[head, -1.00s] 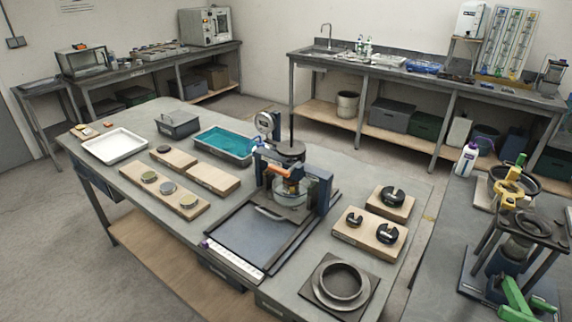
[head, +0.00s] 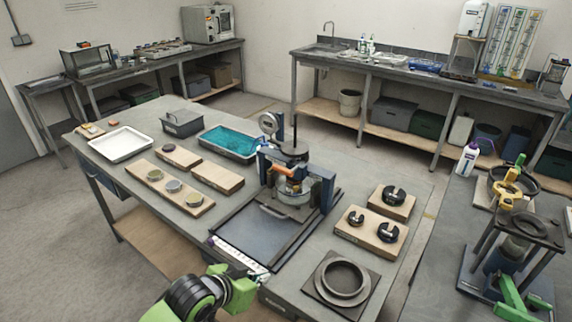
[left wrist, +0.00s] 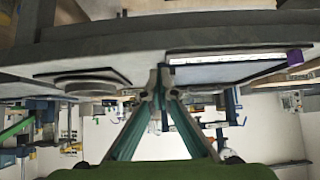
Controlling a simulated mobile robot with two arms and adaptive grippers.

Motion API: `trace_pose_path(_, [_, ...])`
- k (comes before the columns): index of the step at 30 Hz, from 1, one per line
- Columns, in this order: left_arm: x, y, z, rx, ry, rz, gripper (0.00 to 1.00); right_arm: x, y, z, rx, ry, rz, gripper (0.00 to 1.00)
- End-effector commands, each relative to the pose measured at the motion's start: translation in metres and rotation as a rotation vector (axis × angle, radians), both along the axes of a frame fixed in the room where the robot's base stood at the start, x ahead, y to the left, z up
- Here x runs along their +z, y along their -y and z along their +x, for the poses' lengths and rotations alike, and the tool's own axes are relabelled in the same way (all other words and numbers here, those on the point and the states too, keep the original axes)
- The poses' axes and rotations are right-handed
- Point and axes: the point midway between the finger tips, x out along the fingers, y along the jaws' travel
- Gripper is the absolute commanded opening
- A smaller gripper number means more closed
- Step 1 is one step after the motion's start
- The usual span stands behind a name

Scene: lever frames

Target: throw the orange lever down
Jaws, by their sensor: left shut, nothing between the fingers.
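The orange lever (head: 291,170) sits on the blue-framed press (head: 264,178) in the middle of the bench, in the head view. It points across the front of the press, above a clear round vessel. My left gripper (head: 262,277) is low in the head view, by the bench's front edge, well short of the lever and apart from it. In the left wrist view its two fingers (left wrist: 160,88) meet at the tips with nothing between them. I cannot make out the orange lever clearly in the left wrist view. My right gripper is in no view.
A dark tray (head: 262,240) lies before the press, with a white strip (head: 238,256) near my left gripper. A ring on a square plate (head: 318,296) is to the right. Wooden blocks (head: 362,236) with black weights stand right of the press. A teal-filled tray (head: 229,142) lies behind.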

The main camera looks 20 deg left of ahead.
Motion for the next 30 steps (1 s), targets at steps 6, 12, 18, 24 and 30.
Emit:
trace_pose_path(6, [0.068,-0.018,0.072,-0.029,0.171,-0.05,0.0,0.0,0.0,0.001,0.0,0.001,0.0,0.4])
trace_pose_path(12, [0.152,-0.047,0.129,-0.031,0.334,-0.115,0.0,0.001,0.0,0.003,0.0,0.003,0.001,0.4])
trace_pose_path(18, [0.212,-0.072,0.157,-0.019,0.435,-0.164,0.0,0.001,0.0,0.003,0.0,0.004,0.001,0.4])
trace_pose_path(24, [0.23,-0.08,0.163,-0.013,0.465,-0.183,0.0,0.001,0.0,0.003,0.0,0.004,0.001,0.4])
trace_pose_path(30, [0.23,-0.079,0.163,-0.013,0.465,-0.183,0.0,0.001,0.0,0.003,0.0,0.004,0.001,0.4])
